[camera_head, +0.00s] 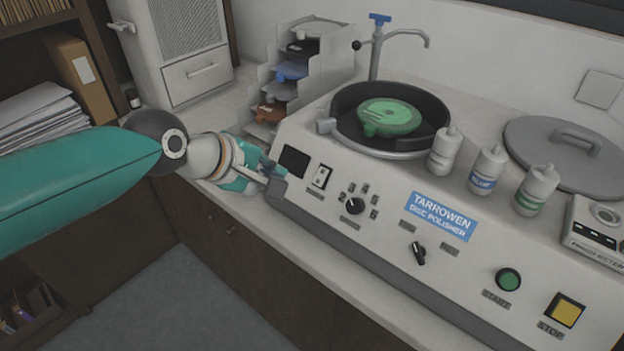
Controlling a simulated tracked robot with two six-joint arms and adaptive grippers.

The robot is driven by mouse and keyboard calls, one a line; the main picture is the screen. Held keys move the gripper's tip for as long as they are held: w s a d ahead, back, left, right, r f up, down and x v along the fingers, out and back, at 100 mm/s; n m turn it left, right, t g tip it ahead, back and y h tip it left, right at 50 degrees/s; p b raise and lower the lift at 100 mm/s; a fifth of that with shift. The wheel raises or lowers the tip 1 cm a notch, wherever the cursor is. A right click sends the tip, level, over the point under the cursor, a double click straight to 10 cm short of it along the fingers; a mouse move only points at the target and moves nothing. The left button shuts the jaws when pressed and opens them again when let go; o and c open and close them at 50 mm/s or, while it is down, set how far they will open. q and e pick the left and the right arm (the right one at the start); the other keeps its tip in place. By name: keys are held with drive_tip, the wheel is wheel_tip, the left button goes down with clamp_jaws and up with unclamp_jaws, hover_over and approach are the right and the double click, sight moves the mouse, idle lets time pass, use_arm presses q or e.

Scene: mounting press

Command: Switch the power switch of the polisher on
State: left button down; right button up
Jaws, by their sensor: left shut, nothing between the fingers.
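The disc polisher (385,240) stands on the counter, with a sloped white front panel and a blue name label. Its power switch (321,177) is a small white rocker near the panel's left end, beside a dark display (295,161). Whether the rocker is on or off is too small to tell. My left gripper (276,178) is shut and empty, at the panel's left end just left of the switch. I cannot tell whether its fingertips touch the panel. My right gripper is not in view.
The panel also carries a rotary knob (354,205), a black selector (418,253), a green start button (508,279) and a yellow stop button (565,309). Several bottles (487,168) stand on top, near the bowl (350,110) and a lid (570,155). A tray rack (300,70) stands behind my gripper.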

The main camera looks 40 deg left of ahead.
sight(317, 183)
use_arm(q)
drive_tip(key=p+x, duration=0.1)
drive_tip(key=x, duration=1.2)
drive_tip(key=shift+w+d+f, duration=0.1)
drive_tip(key=shift+w+f, duration=0.1)
drive_tip(key=shift+f, duration=0.05)
